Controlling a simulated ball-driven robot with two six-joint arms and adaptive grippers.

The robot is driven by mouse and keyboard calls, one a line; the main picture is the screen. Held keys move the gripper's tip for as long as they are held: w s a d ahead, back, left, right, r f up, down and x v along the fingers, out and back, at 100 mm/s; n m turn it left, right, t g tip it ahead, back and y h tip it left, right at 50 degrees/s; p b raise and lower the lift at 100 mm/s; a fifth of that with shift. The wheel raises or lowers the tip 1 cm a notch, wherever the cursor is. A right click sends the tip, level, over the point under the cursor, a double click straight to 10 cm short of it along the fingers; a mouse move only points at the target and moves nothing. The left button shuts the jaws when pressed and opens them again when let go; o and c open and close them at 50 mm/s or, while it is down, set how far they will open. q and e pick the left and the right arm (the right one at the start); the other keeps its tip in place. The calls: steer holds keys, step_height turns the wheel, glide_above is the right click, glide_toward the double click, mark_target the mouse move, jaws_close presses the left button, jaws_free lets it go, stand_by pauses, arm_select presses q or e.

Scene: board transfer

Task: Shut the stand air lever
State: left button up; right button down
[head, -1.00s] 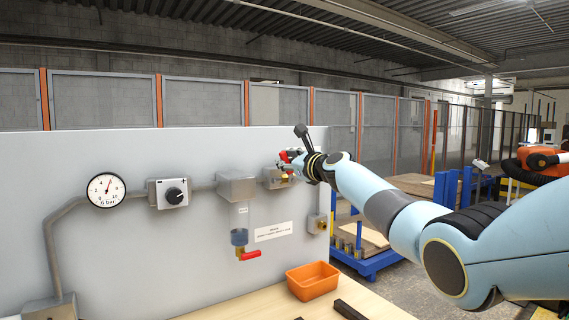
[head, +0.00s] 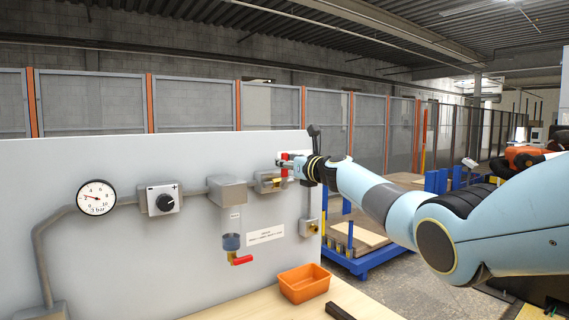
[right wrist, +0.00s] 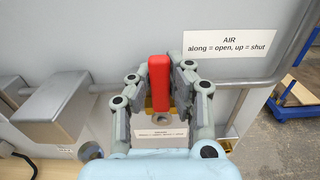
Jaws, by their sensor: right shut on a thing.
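The red air lever (right wrist: 159,85) stands upright between the fingers of my right gripper (right wrist: 160,70) in the right wrist view. The gripper is shut on it. In the head view the lever (head: 284,164) shows as a small upright red bar at the valve (head: 268,182), partly hidden by my right gripper (head: 288,168). A label (right wrist: 242,44) reads "AIR along = open, up = shut". The gauge (head: 96,197) on the panel has its red needle pointing left. My left gripper is not in view.
The grey panel (head: 110,260) also carries a knob box (head: 160,199) and a bowl with a red drain lever (head: 242,260). An orange bin (head: 304,284) and a dark bar (head: 339,311) lie on the wooden bench below. A blue cart (head: 360,258) stands behind to the right.

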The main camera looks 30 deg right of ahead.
steer(key=shift+f, duration=0.25)
steer(key=c, duration=1.2)
jaws_free()
steer(key=shift+r, duration=0.15)
steer(key=s+d, duration=0.1)
steer(key=s, duration=1.1)
steer(key=shift+d, duration=0.35)
